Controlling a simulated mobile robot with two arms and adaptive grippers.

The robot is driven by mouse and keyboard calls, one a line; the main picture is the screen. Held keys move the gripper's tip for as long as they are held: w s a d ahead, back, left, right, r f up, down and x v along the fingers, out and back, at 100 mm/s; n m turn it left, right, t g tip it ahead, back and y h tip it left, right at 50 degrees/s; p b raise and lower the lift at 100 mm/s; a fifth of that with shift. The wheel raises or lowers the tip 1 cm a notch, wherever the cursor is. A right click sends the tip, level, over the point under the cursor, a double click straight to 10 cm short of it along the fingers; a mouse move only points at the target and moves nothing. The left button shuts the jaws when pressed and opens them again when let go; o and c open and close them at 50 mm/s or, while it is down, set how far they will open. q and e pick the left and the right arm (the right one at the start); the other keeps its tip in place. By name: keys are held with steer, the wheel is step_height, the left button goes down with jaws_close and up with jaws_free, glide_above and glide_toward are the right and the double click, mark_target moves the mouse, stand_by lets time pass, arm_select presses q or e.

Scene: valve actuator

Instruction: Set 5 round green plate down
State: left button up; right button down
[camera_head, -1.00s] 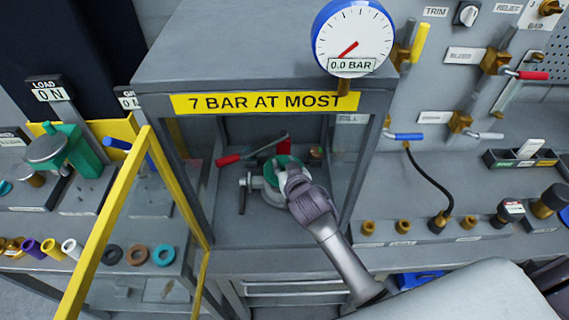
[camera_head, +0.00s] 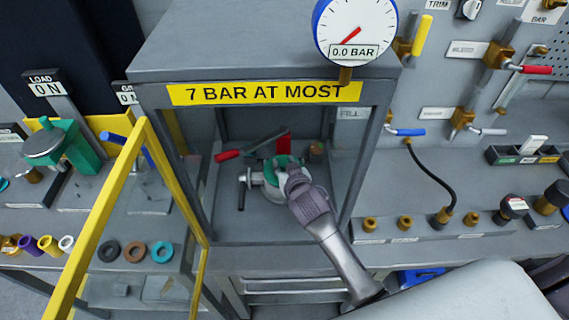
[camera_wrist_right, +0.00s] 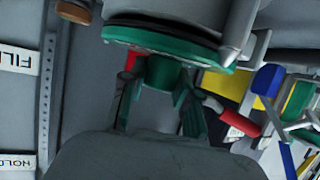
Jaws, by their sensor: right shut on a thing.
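The round green plate (camera_wrist_right: 200,52) shows at the top of the right wrist view, with a green hub (camera_wrist_right: 160,72) on the side facing me. My right gripper (camera_wrist_right: 158,92) is shut on this hub. In the head view the green plate (camera_head: 272,171) is mostly hidden behind my right gripper (camera_head: 293,176), inside the grey cabinet (camera_head: 260,228). It is at a grey metal valve body (camera_head: 258,179); whether it touches the body I cannot tell. My left gripper is not in view.
A lever with a red handle (camera_head: 228,155) lies close behind the plate. The cabinet's yellow-framed door (camera_head: 97,222) stands open at the left. A pressure gauge (camera_head: 355,30) reads 0.0 BAR. Cabinet posts flank my right arm.

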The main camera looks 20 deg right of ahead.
steer(key=c, duration=0.8)
jaws_free()
steer(key=shift+o, duration=0.2)
steer(key=shift+s+f, duration=0.1)
steer(key=shift+f, duration=0.1)
steer(key=v, duration=1.2)
steer(key=shift+r, duration=0.2)
steer(key=shift+f, duration=0.1)
